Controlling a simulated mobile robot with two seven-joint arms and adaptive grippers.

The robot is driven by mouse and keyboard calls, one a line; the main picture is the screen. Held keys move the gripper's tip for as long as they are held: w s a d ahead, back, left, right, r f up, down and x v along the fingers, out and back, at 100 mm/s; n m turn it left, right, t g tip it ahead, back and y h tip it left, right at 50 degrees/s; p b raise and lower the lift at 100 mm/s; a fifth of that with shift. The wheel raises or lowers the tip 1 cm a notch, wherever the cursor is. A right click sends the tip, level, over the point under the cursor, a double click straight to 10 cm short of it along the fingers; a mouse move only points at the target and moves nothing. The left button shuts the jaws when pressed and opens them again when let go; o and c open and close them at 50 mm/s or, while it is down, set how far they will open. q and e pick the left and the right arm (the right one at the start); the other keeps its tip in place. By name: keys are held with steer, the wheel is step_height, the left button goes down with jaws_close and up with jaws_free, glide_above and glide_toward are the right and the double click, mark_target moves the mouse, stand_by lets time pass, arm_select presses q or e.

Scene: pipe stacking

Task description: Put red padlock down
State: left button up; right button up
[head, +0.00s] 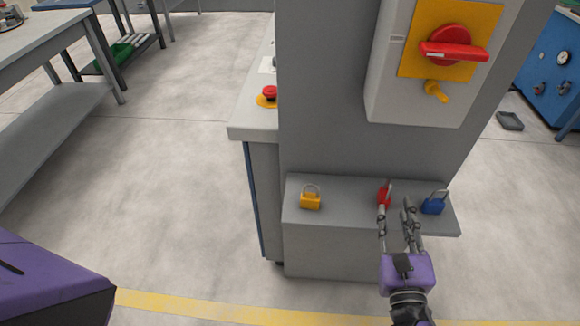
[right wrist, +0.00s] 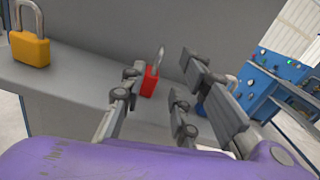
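The red padlock (head: 384,195) is at the grey ledge (head: 345,208), between a yellow padlock (head: 310,201) on the left and a blue padlock (head: 433,206) on the right. In the right wrist view the red padlock (right wrist: 150,82) shows just beyond the left finger, its shackle up and tilted. My right gripper (head: 396,209) has its fingers spread, and nothing is clamped between them. I cannot tell whether the left finger touches the red padlock. The blue padlock (right wrist: 203,107) is partly hidden behind the right fingers. My left gripper is not in view.
A grey pillar rises behind the ledge and carries a switch box with a red rotary handle (head: 454,51) and a yellow tab (head: 436,91). A bench with a red button (head: 270,92) stands to the left. The ledge between the yellow and red padlocks is clear.

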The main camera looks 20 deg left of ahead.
steer(key=s+d+f+m+g+h, duration=0.2)
steer(key=s+d+f+m, duration=0.3)
steer(key=s+f+m, duration=0.3)
steer(key=s+d+f+m+g+h, duration=0.2)
steer(key=s+d+f+m, duration=0.4)
steer(key=m, duration=0.5)
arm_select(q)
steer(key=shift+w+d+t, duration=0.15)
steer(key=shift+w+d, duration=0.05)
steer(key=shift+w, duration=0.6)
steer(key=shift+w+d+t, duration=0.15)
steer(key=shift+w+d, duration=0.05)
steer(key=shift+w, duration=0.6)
arm_select(e)
steer(key=s+d+f+m+g, duration=0.1)
steer(key=s+f+m+g, duration=0.1)
steer(key=s+f+m, duration=0.2)
steer(key=s+d+f+m+g+h, duration=0.1)
steer(key=s+f+m, duration=0.3)
steer(key=s+m, duration=0.6)
steer(key=s+d+f+m+g, duration=0.2)
steer(key=s+f+m+g, duration=0.1)
steer(key=s+m, duration=0.4)
steer(key=shift+s+d+f+m+h, duration=0.15)
steer(key=shift+s+f+m+h, duration=0.2)
steer(key=shift+s, duration=0.55)
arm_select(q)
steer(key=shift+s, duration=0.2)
